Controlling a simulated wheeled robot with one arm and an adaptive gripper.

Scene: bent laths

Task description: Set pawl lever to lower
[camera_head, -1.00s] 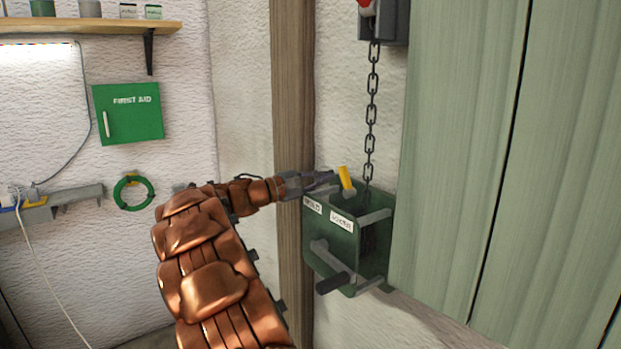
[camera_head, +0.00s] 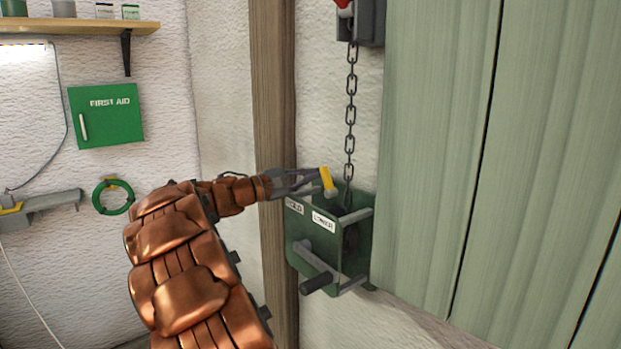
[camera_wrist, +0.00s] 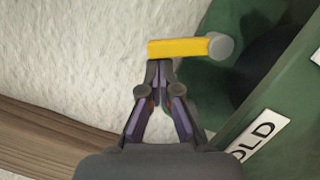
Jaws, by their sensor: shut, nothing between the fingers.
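The pawl lever (camera_head: 326,179) has a yellow handle and a grey round pivot end. It stands at the top of the green winch housing (camera_head: 298,244), its top tilted slightly left. In the wrist view the yellow handle (camera_wrist: 178,48) lies across, with the grey end (camera_wrist: 220,46) at right. My gripper (camera_head: 317,176) is shut and empty, left of the handle. In the wrist view its fingertips (camera_wrist: 159,66) meet the handle's lower edge near its free end; I cannot tell if they touch. A LOWER label (camera_head: 323,222) and a HOLD label (camera_head: 295,206) sit on the housing.
A chain (camera_head: 350,120) hangs into the housing from above. A crank handle (camera_head: 315,284) sticks out below the labels. A wooden post (camera_head: 272,90) stands behind my wrist, and a green slatted panel (camera_head: 440,150) is at right. A green first aid box (camera_head: 106,115) hangs at left.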

